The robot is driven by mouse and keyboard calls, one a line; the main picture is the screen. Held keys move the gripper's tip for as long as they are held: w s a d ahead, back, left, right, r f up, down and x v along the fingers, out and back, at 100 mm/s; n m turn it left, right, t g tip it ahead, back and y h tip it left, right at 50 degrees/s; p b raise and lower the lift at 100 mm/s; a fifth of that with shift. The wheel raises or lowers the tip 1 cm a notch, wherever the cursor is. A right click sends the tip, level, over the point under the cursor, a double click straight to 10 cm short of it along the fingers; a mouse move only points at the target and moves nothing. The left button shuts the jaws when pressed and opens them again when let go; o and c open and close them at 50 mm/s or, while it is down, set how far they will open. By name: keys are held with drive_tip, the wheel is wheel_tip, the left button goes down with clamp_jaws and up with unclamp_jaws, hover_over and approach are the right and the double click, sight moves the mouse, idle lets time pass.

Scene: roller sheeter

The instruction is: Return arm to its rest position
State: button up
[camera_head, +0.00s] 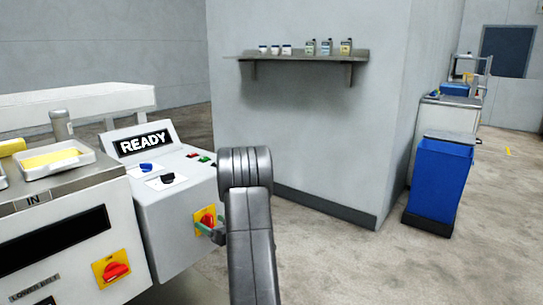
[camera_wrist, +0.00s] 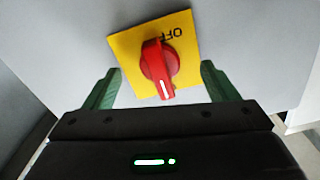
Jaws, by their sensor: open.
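My gripper (camera_wrist: 160,88) is open in the wrist view, with one green finger on each side of a red rotary switch (camera_wrist: 157,65) on a yellow plate marked OFF. The fingers stand apart from the red knob, and nothing is held. In the head view my grey arm reaches up from the bottom, and the gripper (camera_head: 211,232) is at the same red switch (camera_head: 207,218) on the machine's control box. My arm partly hides the gripper and the box's right edge. A display on the box (camera_head: 142,143) reads READY.
The white machine (camera_head: 60,235) fills the left, with a tray (camera_head: 55,162) of yellow material on top and another red switch (camera_head: 115,270) on its front. A wall with a shelf (camera_head: 300,56) of containers stands behind. A blue bin (camera_head: 438,180) is at right; floor between is clear.

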drive_tip(key=shift+n+b, duration=0.4)
drive_tip(key=shift+n, duration=0.9)
